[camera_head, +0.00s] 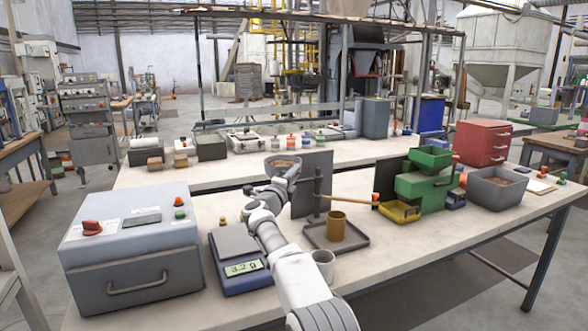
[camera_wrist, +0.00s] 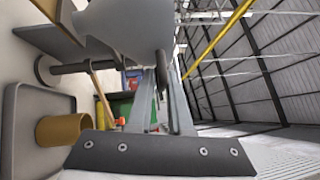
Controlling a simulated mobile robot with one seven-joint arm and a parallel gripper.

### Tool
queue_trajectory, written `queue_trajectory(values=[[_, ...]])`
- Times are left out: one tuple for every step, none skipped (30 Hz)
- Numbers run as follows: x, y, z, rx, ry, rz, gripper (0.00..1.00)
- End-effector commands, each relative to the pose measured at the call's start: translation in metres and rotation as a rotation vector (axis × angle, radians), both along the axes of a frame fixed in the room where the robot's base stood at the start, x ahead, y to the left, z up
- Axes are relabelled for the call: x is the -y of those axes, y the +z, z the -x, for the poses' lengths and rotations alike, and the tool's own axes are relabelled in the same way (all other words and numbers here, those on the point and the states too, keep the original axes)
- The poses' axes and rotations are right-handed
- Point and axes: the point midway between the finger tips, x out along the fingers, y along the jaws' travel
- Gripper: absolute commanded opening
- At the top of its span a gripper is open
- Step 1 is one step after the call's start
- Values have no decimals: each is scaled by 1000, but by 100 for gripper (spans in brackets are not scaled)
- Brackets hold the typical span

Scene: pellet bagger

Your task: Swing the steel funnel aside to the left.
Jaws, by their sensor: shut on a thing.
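The steel funnel (camera_head: 282,160) is a grey bowl with brown pellets in it, at the far end of my arm in the head view. In the wrist view its pale grey body (camera_wrist: 125,25) fills the top, right at my fingertips. A dark upright post (camera_head: 317,190) stands just right of my gripper. The brass cup (camera_head: 336,226) stands below, right of the funnel, on a dark tray (camera_head: 355,243).
A wooden-handled lever (camera_head: 350,197) sticks out right from the post. Dark panels (camera_head: 312,165) stand behind. A green machine (camera_head: 425,180) is right.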

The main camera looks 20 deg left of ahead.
Motion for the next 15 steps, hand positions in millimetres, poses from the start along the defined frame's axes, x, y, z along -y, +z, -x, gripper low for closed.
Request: queue_trajectory(values=[[-1,6,1,8,0,-1,0],[-1,6,1,9,0,-1,0],[-1,6,1,9,0,0,0],[-1,6,1,10,0,-1,0],[-1,6,1,10,0,-1,0],[-1,6,1,10,0,-1,0],[-1,6,2,10,0,-1,0],[-1,6,2,10,0,-1,0],[-1,6,2,11,0,-1,0],[-1,6,2,11,0,-1,0],[-1,7,2,11,0,-1,0],[-1,7,2,11,0,-1,0],[-1,7,2,11,0,-1,0],[-1,7,2,11,0,-1,21],[-1,7,2,11,0,-1,29]])
